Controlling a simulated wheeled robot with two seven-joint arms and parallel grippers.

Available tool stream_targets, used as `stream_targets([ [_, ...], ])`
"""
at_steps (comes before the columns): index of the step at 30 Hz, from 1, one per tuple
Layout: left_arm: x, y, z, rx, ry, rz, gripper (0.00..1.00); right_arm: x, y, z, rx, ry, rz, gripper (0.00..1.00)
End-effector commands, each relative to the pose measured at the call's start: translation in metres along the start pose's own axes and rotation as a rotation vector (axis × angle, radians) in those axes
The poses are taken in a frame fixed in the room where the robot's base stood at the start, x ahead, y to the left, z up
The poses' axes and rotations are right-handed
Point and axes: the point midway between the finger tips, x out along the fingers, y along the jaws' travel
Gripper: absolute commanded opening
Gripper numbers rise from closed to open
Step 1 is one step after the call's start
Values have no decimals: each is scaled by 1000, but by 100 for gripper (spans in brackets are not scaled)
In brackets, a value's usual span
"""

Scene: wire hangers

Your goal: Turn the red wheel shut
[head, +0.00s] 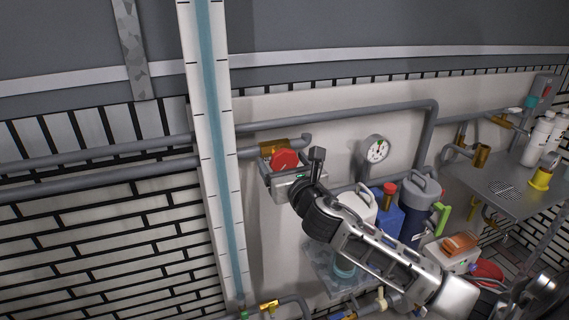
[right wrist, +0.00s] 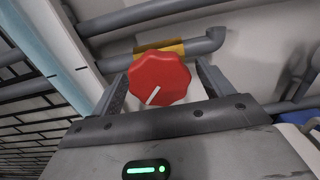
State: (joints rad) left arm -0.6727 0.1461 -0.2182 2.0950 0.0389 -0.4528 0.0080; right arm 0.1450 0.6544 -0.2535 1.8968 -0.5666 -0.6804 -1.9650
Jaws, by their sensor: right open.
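The red wheel (head: 284,159) is a round, lobed knob on a brass valve body (right wrist: 160,48) on a grey pipe by the wall. In the right wrist view the wheel (right wrist: 160,78) faces the camera, with a white line pointing to its lower left. My right gripper (head: 292,165) is open, with one finger on each side of the wheel. A gap shows between wheel and fingers in the wrist view; how deep the fingers reach is hard to tell. My left gripper is out of view.
A white post with a blue stripe (head: 211,130) stands just left of the wheel. A dial gauge (head: 377,149) is on the wall to the right. A metal shelf (head: 490,178) is at right.

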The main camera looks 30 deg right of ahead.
Motion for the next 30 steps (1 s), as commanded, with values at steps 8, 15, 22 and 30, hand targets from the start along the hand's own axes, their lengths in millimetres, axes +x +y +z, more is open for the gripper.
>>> stream_targets([
  [8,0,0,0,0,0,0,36,0,0,0,1,0,0,46],
  [15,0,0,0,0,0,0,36,0,0,0,5,0,0,35],
  [22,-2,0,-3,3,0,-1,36,0,0,0,66,2,-1,35],
  [30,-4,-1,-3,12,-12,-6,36,0,1,1,256,1,-1,35],
])
